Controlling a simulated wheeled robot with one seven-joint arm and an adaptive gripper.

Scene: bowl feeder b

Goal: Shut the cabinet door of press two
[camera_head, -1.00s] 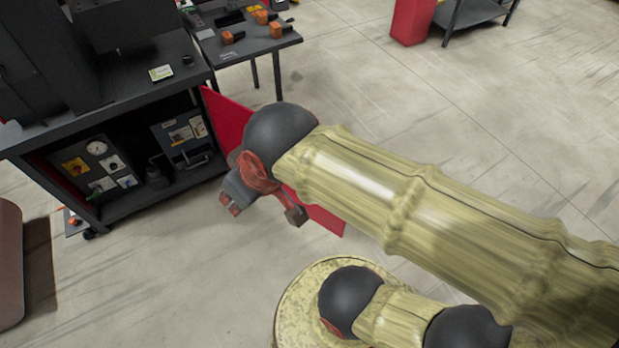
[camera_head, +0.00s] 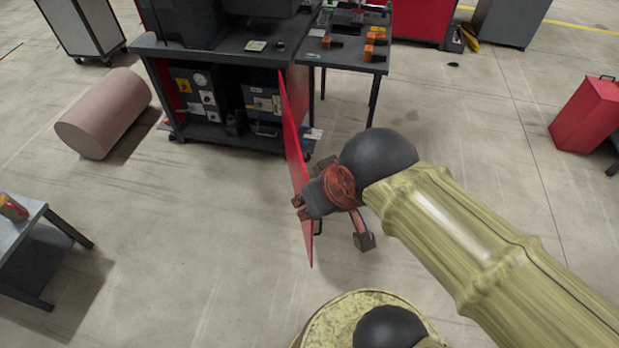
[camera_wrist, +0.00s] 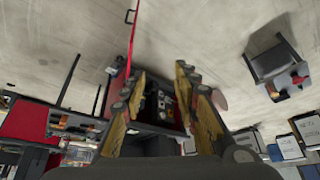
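The cabinet of press two (camera_head: 230,140) stands at the back, its front open on dark shelves with boxes and gauges. Its red door (camera_head: 290,130) stands wide open at the cabinet's right side and points towards me, nearly edge-on. My gripper (camera_head: 299,208) overlaps the door's near part in the head view; I cannot tell whether it touches. In the wrist view my gripper (camera_wrist: 162,105) has its fingers spread, with the cabinet interior (camera_wrist: 160,104) seen between them.
A side table (camera_head: 345,62) with orange tools stands right of the cabinet. A pinkish cylinder (camera_head: 103,112) lies on the left, and a small table (camera_head: 20,245) stands at the lower left. A red bin (camera_head: 587,112) is at the right. The floor before the cabinet is clear.

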